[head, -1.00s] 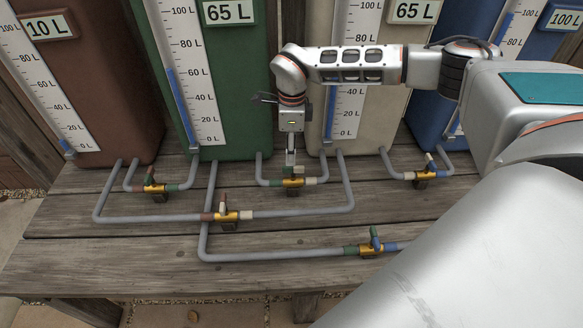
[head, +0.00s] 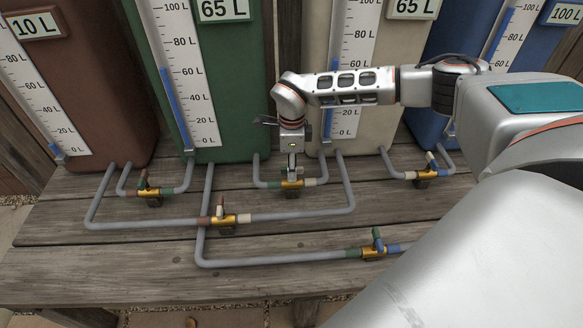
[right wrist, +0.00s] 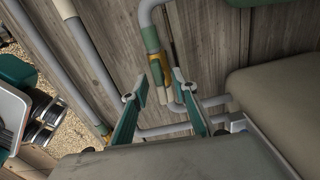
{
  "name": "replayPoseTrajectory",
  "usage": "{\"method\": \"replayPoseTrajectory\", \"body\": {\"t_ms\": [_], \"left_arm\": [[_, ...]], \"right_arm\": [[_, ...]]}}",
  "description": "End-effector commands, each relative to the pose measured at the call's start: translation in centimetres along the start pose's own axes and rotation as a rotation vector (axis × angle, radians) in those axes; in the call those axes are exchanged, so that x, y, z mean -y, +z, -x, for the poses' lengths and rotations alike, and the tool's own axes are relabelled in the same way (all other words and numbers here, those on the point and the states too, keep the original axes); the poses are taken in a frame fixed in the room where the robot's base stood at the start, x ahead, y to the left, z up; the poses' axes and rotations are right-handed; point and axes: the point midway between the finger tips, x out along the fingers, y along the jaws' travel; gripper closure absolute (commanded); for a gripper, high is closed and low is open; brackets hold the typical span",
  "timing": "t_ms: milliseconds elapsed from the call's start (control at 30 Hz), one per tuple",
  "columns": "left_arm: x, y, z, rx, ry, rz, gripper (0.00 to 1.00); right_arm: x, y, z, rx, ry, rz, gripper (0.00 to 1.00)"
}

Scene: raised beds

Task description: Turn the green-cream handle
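The green-cream valve (head: 292,184) sits on the grey pipe between the green tank (head: 235,120) and the cream tank (head: 385,100). It has a brass body with a green collar on the left and a cream one on the right. My right gripper (head: 292,174) points down over it and covers its handle in the head view. In the right wrist view my right gripper (right wrist: 159,74) has its two teal fingers apart, with the brass valve body (right wrist: 156,72) showing between them. I cannot make out the handle or any contact clearly. My left gripper is not in view.
The red-green valve (head: 150,191), red-cream valve (head: 223,220), green-blue valve (head: 373,250) and cream-blue valve (head: 427,172) stand close by on grey pipes. Signs read 65 L on the green and cream tanks.

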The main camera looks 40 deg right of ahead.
Motion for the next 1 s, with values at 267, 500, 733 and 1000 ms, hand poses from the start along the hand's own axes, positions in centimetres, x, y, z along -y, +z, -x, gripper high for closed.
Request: {"method": "replayPoseTrajectory", "body": {"t_ms": [267, 500, 733, 1000], "left_arm": [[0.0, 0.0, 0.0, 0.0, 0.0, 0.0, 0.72], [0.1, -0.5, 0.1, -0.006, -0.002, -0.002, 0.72], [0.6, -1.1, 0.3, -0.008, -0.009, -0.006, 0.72], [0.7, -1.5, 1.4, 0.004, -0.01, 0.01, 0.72]], "right_arm": [[0.0, 0.0, 0.0, 0.0, 0.001, 0.0, 1.0], [-0.1, 0.0, 0.1, 0.0, 0.0, -0.018, 1.0], [0.0, 0.1, 0.5, 0.002, -0.002, -0.118, 1.0], [0.0, 0.1, 0.7, 0.004, -0.002, -0.344, 1.0]]}}
